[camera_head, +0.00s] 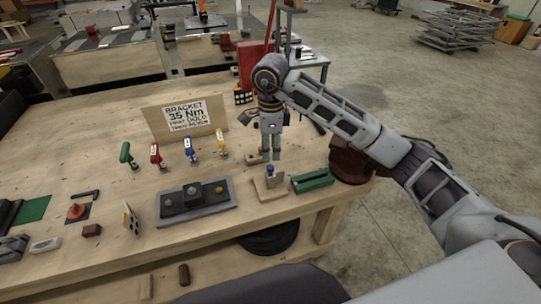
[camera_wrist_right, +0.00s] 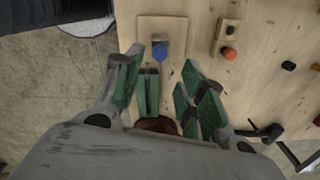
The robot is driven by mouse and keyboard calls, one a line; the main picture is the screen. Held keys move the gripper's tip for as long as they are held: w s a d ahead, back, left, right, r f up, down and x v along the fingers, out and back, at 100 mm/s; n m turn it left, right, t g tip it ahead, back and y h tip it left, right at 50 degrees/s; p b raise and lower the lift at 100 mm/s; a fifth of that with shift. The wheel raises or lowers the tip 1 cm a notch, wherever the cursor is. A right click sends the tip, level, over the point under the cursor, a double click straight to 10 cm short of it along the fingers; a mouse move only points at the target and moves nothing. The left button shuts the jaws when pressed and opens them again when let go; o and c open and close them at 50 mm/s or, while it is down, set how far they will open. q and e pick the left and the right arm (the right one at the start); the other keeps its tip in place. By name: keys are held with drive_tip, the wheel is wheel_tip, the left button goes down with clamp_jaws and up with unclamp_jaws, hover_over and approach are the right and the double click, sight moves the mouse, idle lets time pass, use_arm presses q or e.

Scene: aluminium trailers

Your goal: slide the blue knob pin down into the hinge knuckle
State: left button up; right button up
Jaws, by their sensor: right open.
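The blue knob pin (camera_head: 270,168) stands upright at a small wooden block (camera_head: 268,188) near the table's right edge. In the right wrist view the blue knob (camera_wrist_right: 159,54) sits beside a grey metal piece (camera_wrist_right: 160,41), likely the hinge knuckle, on the wooden block (camera_wrist_right: 180,27). How deep the pin sits is hidden. My right gripper (camera_head: 271,158) points down just above the knob. In the wrist view its green-padded fingers (camera_wrist_right: 160,84) are spread wide and empty, with the knob beyond the tips. My left gripper is not in view.
A green channel-shaped block (camera_head: 312,181) lies right of the wooden block. A dark grey fixture (camera_head: 197,200) is to its left. Several coloured handles (camera_head: 190,148) stand behind, before a cardboard sign (camera_head: 185,117). A small block with an orange knob (camera_wrist_right: 229,53) is close by.

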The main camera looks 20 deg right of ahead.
drive_tip(key=shift+r, duration=1.3)
drive_tip(key=shift+s+f, duration=0.1)
